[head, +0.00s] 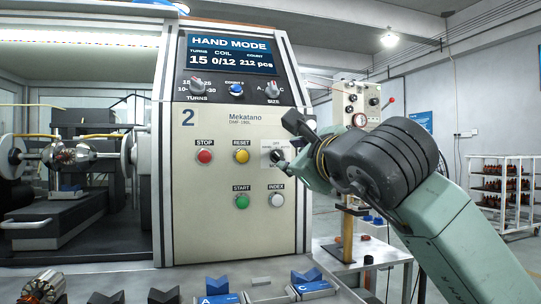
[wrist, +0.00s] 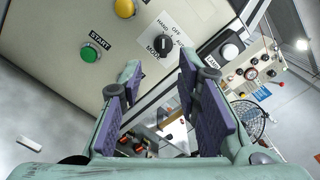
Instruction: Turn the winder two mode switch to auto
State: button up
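The winder two control panel (head: 230,170) faces me, marked with a blue 2. Its display (head: 232,54) reads HAND MODE. The black mode switch (head: 277,157) sits on a white plate at the panel's right side, partly hidden by my gripper (head: 290,163). In the wrist view the mode switch (wrist: 163,43) shows with HAND, OFF and AUTO around it; the exact direction of its pointer is hard to tell. My gripper (wrist: 159,75) is open and empty. Its two fingers point at the panel, with the switch beyond and between their tips, apparently apart from them.
Turns (head: 198,86) and size (head: 272,87) knobs are above. Blue blocks (head: 217,286) sit on the bench below. Another machine (head: 356,105) stands right.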

aim_at(278, 155)
jog(key=p+x, duration=0.1)
jog(key=x, duration=0.4)
jog(key=p+x, duration=0.1)
jog(key=x, duration=0.4)
jog(key=shift+w+d+r+p, duration=0.1)
jog(key=shift+w+p, duration=0.25)
jog(key=shift+p, duration=0.05)
jog(key=shift+c, duration=0.4)
grip_shut()
